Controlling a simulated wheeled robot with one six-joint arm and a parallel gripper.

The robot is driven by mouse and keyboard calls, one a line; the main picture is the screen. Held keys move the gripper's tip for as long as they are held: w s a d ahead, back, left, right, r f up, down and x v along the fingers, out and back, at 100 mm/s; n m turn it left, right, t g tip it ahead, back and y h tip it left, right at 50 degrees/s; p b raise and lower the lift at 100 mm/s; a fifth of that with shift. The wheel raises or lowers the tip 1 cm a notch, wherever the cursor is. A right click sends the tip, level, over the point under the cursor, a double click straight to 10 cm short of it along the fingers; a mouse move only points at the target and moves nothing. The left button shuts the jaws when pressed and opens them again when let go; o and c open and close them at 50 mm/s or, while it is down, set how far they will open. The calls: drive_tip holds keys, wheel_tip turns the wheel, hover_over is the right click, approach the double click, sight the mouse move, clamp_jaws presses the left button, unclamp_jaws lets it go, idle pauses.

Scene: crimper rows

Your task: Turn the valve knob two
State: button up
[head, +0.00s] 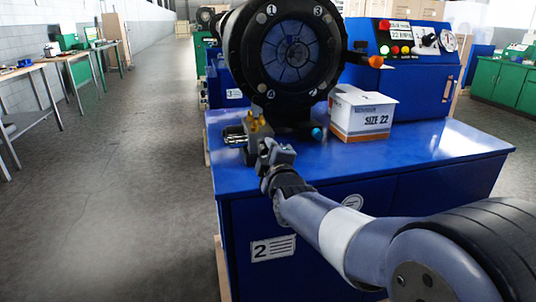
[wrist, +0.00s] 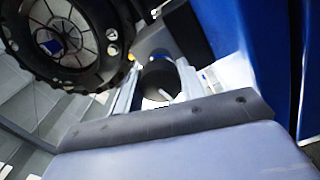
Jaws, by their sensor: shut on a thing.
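My gripper (head: 268,150) is at the front left of the blue bench marked 2, against a small valve block with brass fittings (head: 255,124). In the wrist view my gripper (wrist: 157,88) has its two pale fingers on either side of a round black knob (wrist: 157,76), and it is shut on it. The knob has a white mark on its lower part. In the head view the knob is hidden behind my gripper. The large black crimper head (head: 290,50) stands just above and behind; it also shows in the wrist view (wrist: 65,40).
A white and orange box labelled SIZE 22 (head: 362,117) stands on the blue bench (head: 450,148) right of the crimper. A blue control panel (head: 400,75) with coloured buttons is behind it. A grey floor aisle (head: 130,170) is clear on the left.

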idle(0.3)
drive_tip(key=o, duration=1)
drive_tip(key=v, duration=1)
drive_tip(key=shift+s+d+p, duration=0.1)
drive_tip(key=shift+s+p, duration=0.3)
drive_tip(key=shift+w, duration=0.1)
drive_tip(key=x, duration=1)
drive_tip(key=shift+w+b, duration=0.35)
drive_tip(key=shift+b, duration=0.05)
drive_tip(key=shift+s, duration=0.1)
